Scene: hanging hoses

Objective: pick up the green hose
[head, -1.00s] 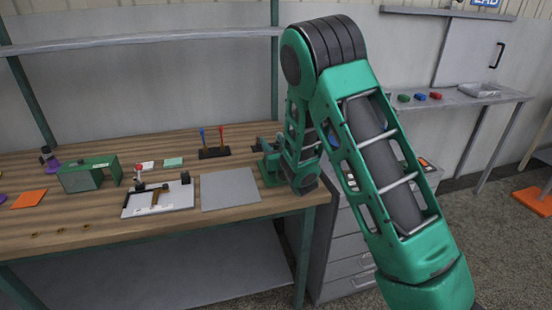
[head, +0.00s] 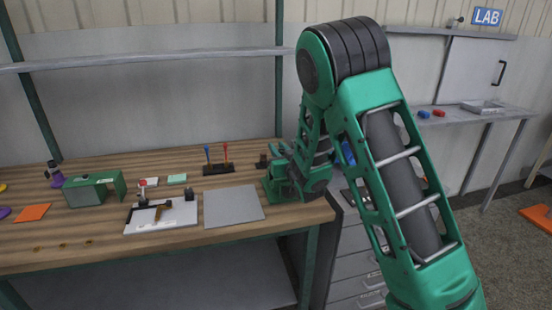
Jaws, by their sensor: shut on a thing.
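I see no green hose in the head view. My green arm fills the right middle of the view, with its elbow high and its far links reaching down by the right end of the workbench. My gripper does not show; the end of the arm is hidden behind my own links. What it holds cannot be seen.
The wooden workbench (head: 110,237) holds a green vise-like fixture (head: 279,185) close to my arm, a grey mat (head: 234,206), a white board (head: 140,225) and a green arch-shaped block (head: 95,188). A grey drawer unit (head: 350,262) stands right of it. A side shelf (head: 470,120) is behind.

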